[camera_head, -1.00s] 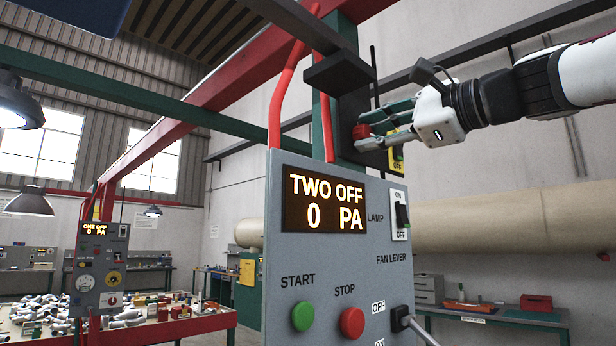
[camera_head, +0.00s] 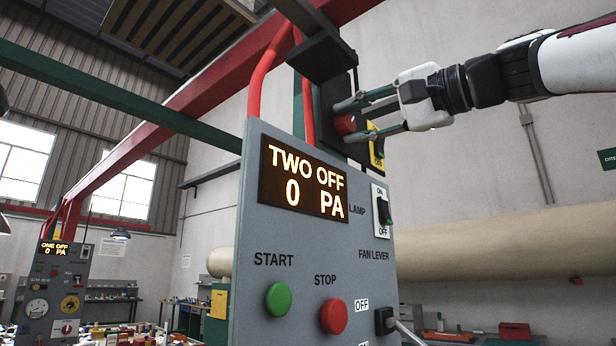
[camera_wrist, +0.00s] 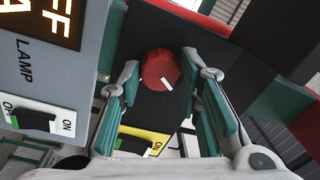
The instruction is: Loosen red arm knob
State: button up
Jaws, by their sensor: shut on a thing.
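The red arm knob (camera_head: 345,125) sits on a dark upright plate behind the top of the grey control panel. It also shows in the wrist view (camera_wrist: 158,70) as a round red knob with a white mark on its face. My gripper (camera_head: 347,121) reaches in from the right, one finger above the other, with its fingertips at the knob. In the wrist view my gripper (camera_wrist: 161,66) has its green-padded fingers on either side of the knob and is shut on it. Part of the knob's rim is hidden by the fingers in the head view.
The grey control panel (camera_head: 315,245) reads TWO OFF and 0 PA. It has a green start button (camera_head: 278,299), a red stop button (camera_head: 333,316) and a lamp switch (camera_head: 382,208). Red hoses (camera_head: 258,85) rise behind the panel.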

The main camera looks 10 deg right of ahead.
jog(key=shift+f+n, duration=0.1)
jog(key=shift+n, duration=0.6)
jog(key=shift+n+b, duration=0.3)
jog(key=o, duration=1.1)
jog(key=shift+o, duration=0.2)
jog(key=v, duration=1.2)
